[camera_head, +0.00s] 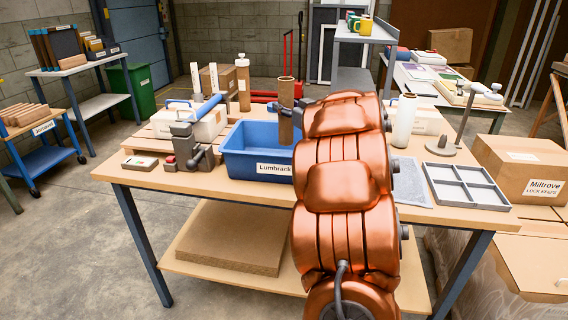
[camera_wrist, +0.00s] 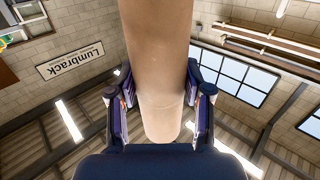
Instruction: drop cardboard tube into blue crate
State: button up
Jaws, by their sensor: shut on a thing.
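The cardboard tube (camera_head: 285,125) is a brown upright cylinder over the opening of the blue crate (camera_head: 236,159). The crate stands on the workbench and bears a "Lumbrack" label. My gripper (camera_head: 286,108) is shut around the tube's middle, mostly hidden behind my copper-coloured arm. In the wrist view the tube (camera_wrist: 158,60) runs between the two fingers (camera_wrist: 160,105), one on each side of it. The tube's lower end shows against the inside of the crate; I cannot tell whether it is below the rim. My arm hides the crate's right part.
A vise (camera_head: 190,148) stands left of the crate. A "Miltrove" carton (camera_head: 522,168) is at the far right.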

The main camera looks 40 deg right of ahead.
aim_at(286, 79)
jog(key=shift+f+b, duration=0.6)
jog(key=shift+f, duration=0.35)
jog(key=o, duration=1.2)
jog(key=shift+o, duration=0.2)
jog(key=shift+r, duration=0.1)
notch_tip(286, 79, up, 10)
jog(key=shift+d+f, duration=0.1)
